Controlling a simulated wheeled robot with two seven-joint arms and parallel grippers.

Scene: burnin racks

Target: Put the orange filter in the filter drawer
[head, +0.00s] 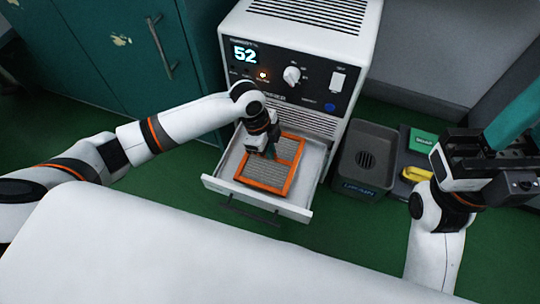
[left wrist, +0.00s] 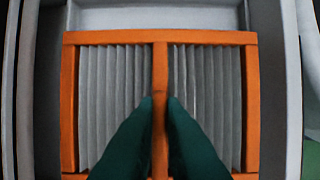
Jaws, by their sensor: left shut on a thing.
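The orange filter (head: 264,182) has an orange frame with grey pleats and a middle bar. It lies within the walls of the open, light-coloured filter drawer (head: 306,190) at the bottom of the machine. My left gripper (head: 268,152) is above the filter and shut on its middle bar. In the left wrist view the green fingertips (left wrist: 161,105) press both sides of the bar of the filter (left wrist: 160,60). The drawer walls show around the frame. I cannot tell if the filter touches the drawer floor. My right gripper (head: 482,155) is off to the right, away from the drawer; its fingers are unclear.
The machine (head: 290,100) shows 52 on its display and has a knob. A grey bin (head: 364,165) stands right of the drawer. Beside it are a green box (head: 422,140) and a yellow object (head: 416,174). Teal cabinets (head: 130,60) stand at left.

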